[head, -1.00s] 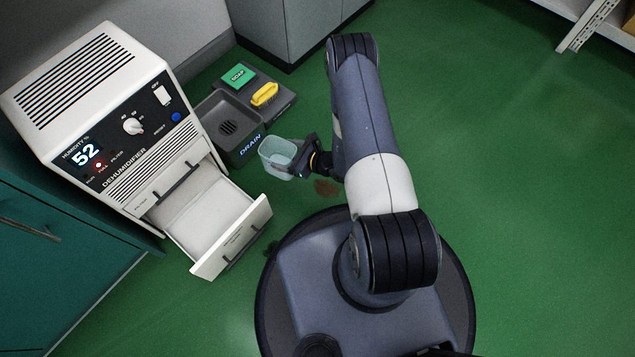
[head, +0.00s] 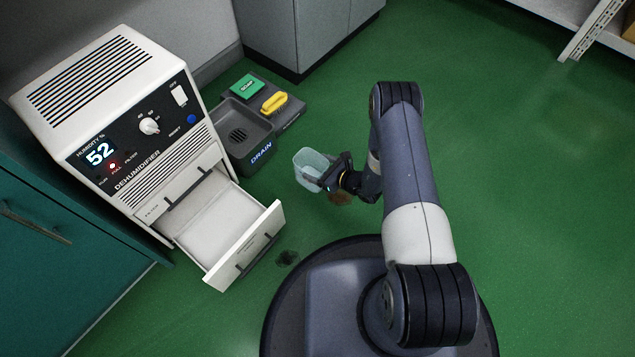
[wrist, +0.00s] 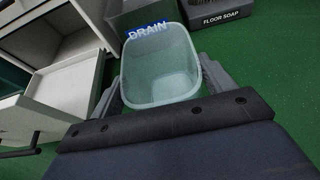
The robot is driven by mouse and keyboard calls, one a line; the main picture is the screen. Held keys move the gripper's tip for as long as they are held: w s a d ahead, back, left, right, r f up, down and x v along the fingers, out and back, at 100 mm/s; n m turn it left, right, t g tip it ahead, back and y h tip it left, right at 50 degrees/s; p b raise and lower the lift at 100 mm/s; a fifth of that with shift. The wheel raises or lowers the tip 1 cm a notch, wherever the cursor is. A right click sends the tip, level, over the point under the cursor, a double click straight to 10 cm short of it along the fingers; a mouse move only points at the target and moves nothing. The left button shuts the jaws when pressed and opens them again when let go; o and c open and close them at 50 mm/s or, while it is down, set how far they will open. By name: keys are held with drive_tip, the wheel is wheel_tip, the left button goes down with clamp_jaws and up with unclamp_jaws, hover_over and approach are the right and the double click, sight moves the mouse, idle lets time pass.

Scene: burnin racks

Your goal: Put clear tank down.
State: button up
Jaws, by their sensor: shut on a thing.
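The clear tank (head: 310,164) is a small see-through open-topped bin. My gripper (head: 328,179) is shut on it and holds it to the right of the dehumidifier's open drawer. In the wrist view the tank (wrist: 160,75) sits between my two fingers, its open top facing the camera. It looks empty. In the head view I cannot tell whether its bottom touches the green floor or is above it.
The white dehumidifier (head: 113,85) stands at left with its drawer (head: 262,235) pulled out. The grey drain basin (head: 262,153) holds a grate, with green soap (head: 247,85) and a yellow brush (head: 274,103) behind. Open floor lies at right.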

wheel_tip(320, 180, down, 7)
drive_tip(key=shift+r+b, duration=0.2)
drive_tip(key=shift+b, duration=1)
drive_tip(key=shift+f, duration=0.15)
drive_tip(key=o, duration=1.4)
drive_tip(key=p+v, duration=0.4)
drive_tip(key=v, duration=0.8)
